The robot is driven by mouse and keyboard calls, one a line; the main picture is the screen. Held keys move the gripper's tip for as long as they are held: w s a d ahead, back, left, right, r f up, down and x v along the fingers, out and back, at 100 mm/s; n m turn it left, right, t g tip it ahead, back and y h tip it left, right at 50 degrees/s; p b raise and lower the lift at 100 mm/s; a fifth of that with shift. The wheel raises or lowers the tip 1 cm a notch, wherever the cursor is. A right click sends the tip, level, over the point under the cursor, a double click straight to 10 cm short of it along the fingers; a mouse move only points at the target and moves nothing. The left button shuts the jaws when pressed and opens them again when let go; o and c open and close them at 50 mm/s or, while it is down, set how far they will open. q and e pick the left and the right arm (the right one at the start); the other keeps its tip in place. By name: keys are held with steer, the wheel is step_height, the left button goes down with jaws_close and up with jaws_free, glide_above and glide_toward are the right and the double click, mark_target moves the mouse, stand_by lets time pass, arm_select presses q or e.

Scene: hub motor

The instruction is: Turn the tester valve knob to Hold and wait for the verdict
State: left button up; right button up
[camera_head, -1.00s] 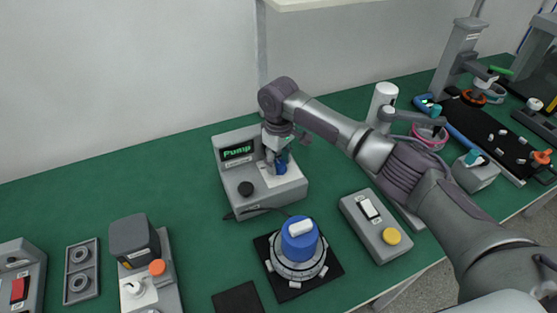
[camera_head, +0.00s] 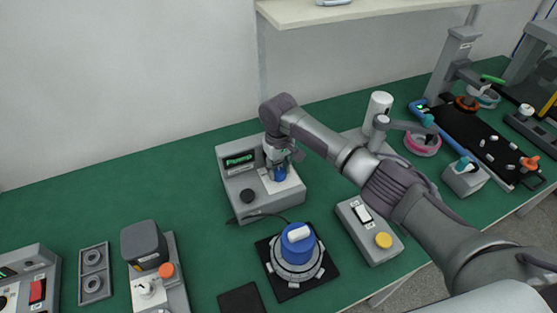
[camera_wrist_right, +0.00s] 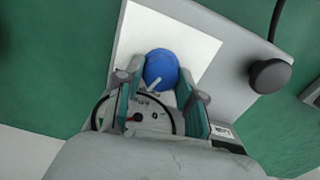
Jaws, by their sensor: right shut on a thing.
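The tester (camera_head: 235,185) is a grey box near the middle of the green table, with a small screen (camera_head: 239,161) showing green text that reads "Pump". Its blue valve knob (camera_head: 280,174) sits on a white plate on the right of its top. My right gripper (camera_head: 279,168) comes down on the knob from above. In the right wrist view the blue knob (camera_wrist_right: 161,69) shows between the two fingers of my right gripper (camera_wrist_right: 161,90), which is shut on it. A round dial gauge shows partly behind the fingers. The knob's position label is not readable. My left gripper is not in view.
A black knob (camera_head: 247,196) is on the tester's front left. A hub with a blue cap (camera_head: 297,243) stands on a black mat in front. Other stations line both sides.

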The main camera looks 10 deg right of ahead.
mark_target(279, 170)
steer(key=m+p, duration=0.2)
steer(key=shift+r+m+p, duration=0.25)
steer(key=shift+m+p, duration=0.05)
steer(key=shift+m, duration=0.1)
steer(key=shift+f+m+p, duration=0.15)
steer(key=shift+m+p, duration=1)
steer(key=shift+m, duration=0.35)
steer(key=o, duration=0.9)
step_height(279, 170, up, 12)
steer(key=shift+f, duration=0.1)
